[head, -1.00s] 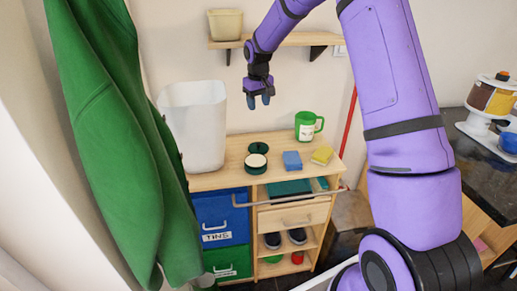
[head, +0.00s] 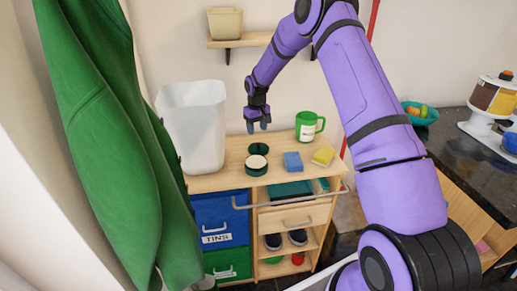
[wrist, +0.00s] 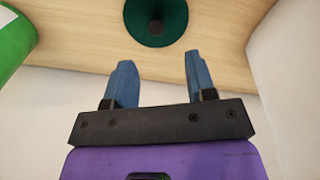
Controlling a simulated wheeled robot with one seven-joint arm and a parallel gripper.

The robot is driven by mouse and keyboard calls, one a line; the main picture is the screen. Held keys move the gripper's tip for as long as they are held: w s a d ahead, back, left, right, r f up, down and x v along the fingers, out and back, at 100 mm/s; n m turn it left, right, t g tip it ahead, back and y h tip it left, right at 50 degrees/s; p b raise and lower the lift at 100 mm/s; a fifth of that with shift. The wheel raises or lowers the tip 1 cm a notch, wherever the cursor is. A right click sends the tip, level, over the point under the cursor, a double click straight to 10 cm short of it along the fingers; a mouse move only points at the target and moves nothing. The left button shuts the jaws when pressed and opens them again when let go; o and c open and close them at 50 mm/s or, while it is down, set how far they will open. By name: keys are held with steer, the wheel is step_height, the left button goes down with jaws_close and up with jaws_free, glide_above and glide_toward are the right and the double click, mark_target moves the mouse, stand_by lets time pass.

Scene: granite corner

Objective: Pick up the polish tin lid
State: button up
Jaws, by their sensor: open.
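The polish tin lid (head: 258,149) is a dark green disc lying on the wooden cart top, just behind the open polish tin (head: 257,165) with its pale contents. In the wrist view the lid (wrist: 156,18) shows at the top edge, partly cut off, with a dark knob-like centre. My gripper (head: 257,127) is above the lid and points down, with clear space between them. Its blue fingers (wrist: 159,70) are apart and empty in the wrist view.
A white bin (head: 193,125) stands left of the lid, and a green mug (head: 307,126) stands to the right. A blue sponge (head: 292,161) and a yellow sponge (head: 323,156) lie right of the tin. A wall shelf (head: 245,41) is above.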

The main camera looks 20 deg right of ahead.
mark_target(259, 144)
steer(key=f, duration=0.7)
steer(key=shift+s+d+f, duration=0.2)
steer(key=shift+d+f, duration=0.05)
steer(key=shift+c, duration=0.2)
jaws_close()
